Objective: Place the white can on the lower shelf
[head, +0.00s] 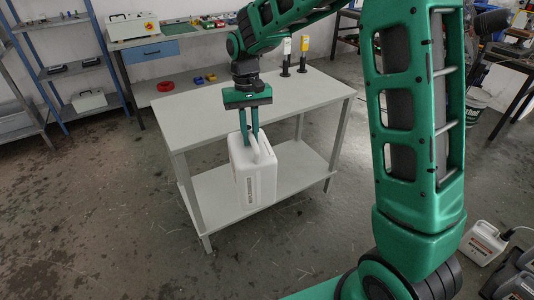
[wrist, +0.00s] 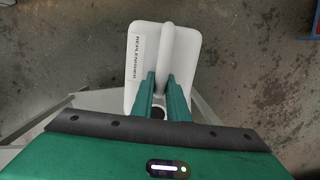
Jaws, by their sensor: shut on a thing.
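The white can (head: 253,177) is a jerrycan with dark lettering down one side. It hangs upright from my gripper (head: 251,140), in front of the grey table in the head view. My gripper is shut on the can's top handle. In the wrist view the can (wrist: 187,48) shows from above with a "REPLENISHER" label, and my gripper's fingers (wrist: 163,88) are at its handle. The table's lower shelf (head: 212,190) lies behind the can, which hides part of it. I cannot tell the gap between can and shelf.
The table top (head: 220,108) above the shelf carries small yellow and white bottles (head: 304,50) at its back right. Table legs (head: 338,148) flank the shelf. Another white can (head: 483,242) stands on the floor at right. Blue shelving (head: 75,70) stands at left. Floor in front is clear.

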